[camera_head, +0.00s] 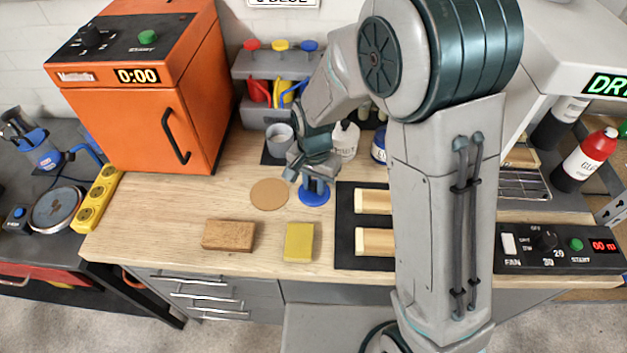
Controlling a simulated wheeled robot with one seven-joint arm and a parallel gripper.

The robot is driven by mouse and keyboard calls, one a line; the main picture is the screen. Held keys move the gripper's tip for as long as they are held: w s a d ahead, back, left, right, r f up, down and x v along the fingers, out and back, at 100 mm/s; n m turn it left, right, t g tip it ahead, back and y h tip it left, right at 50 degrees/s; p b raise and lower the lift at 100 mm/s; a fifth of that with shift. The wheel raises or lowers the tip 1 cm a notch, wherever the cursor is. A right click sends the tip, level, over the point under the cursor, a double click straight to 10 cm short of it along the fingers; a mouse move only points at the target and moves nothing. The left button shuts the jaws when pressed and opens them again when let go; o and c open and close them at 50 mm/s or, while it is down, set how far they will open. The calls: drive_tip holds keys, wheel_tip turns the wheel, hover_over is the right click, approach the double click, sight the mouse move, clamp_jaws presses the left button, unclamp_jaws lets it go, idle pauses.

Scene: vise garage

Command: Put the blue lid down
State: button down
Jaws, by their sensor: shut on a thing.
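The blue lid (314,196) is a flat round disc on or just above the wooden bench, right of a round cork mat (269,194). My gripper (313,178) points down over it and is shut on the lid, at its raised middle part. The fingers hide much of the lid's centre. I cannot tell whether the lid's underside touches the bench.
A grey cup (280,141) stands behind my gripper, with a white bottle (346,141) to its right. A brown block (228,235) and a yellow block (299,242) lie in front. A black mat (346,224) with wooden pieces is right. An orange oven (145,115) stands left.

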sight(315, 184)
drive_tip(key=shift+f, duration=0.2)
drive_tip(key=c, duration=1.2)
unclamp_jaws()
drive_tip(key=shift+c, duration=0.2)
drive_tip(key=shift+r, duration=0.1)
wheel_tip(315, 184, up, 12)
drive_tip(key=shift+r+b, duration=0.2)
drive_tip(key=shift+b, duration=0.15)
drive_tip(key=s+d+r+n+t, duration=0.1)
drive_tip(key=s+d+r+n, duration=0.1)
drive_tip(key=s+d, duration=0.5)
drive_tip(key=s+d+r+n+t, duration=0.2)
drive_tip(key=s+d, duration=0.5)
drive_tip(key=d, duration=0.4)
drive_tip(key=shift+s+r+n, duration=0.2)
drive_tip(key=shift+n, duration=0.2)
